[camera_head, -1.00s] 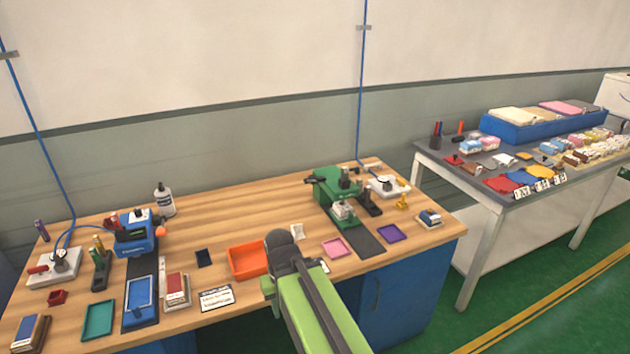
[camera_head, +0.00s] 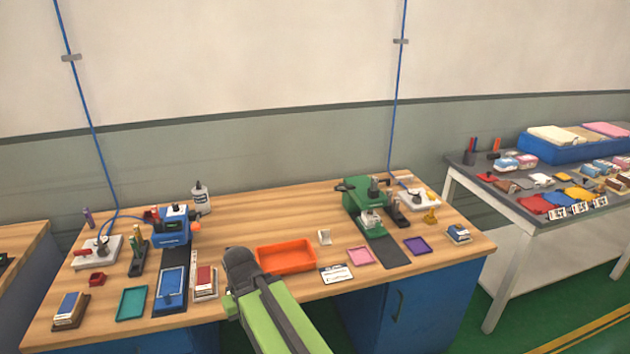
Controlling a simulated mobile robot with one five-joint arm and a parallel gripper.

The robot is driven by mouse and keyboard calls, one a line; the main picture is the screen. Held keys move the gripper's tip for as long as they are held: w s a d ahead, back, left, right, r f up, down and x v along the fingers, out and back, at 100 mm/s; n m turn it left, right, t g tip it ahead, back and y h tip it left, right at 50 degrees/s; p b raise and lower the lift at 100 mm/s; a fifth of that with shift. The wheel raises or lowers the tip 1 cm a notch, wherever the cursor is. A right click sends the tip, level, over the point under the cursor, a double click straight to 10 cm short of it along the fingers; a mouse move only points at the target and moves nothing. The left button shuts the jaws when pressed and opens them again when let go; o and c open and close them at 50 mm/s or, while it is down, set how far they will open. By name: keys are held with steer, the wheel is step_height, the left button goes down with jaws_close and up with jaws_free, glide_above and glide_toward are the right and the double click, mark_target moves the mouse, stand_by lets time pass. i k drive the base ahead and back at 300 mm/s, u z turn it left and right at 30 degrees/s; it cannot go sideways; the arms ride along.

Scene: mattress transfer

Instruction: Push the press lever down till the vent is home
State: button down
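A green press (camera_head: 356,200) stands on the wooden workbench at the back right, with a dark handle (camera_head: 344,187) sticking out to its left. A blue press (camera_head: 170,231) stands at the left with an orange knob (camera_head: 196,227) on its right side. I cannot make out the vent at this size. My gripper (camera_head: 239,262) is at the front of the bench, left of the orange tray, apart from both presses. It is seen from behind as a dark grey end on my green arm; its fingers are hidden.
An orange tray (camera_head: 286,244), a white card (camera_head: 336,274), a pink tray (camera_head: 360,256) and a purple tray (camera_head: 417,245) lie along the front. A teal tray (camera_head: 132,304) lies front left. A white bottle (camera_head: 200,197) stands at the back. A grey table (camera_head: 520,213) stands right.

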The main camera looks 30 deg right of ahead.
mark_target(349, 187)
steer(key=z, duration=5.7)
steer(key=i, duration=0.1)
steer(key=z, duration=3.25)
steer(key=k, duration=1.55)
steer(key=z, duration=1.95)
steer(key=i, duration=0.65)
steer(key=u, duration=0.15)
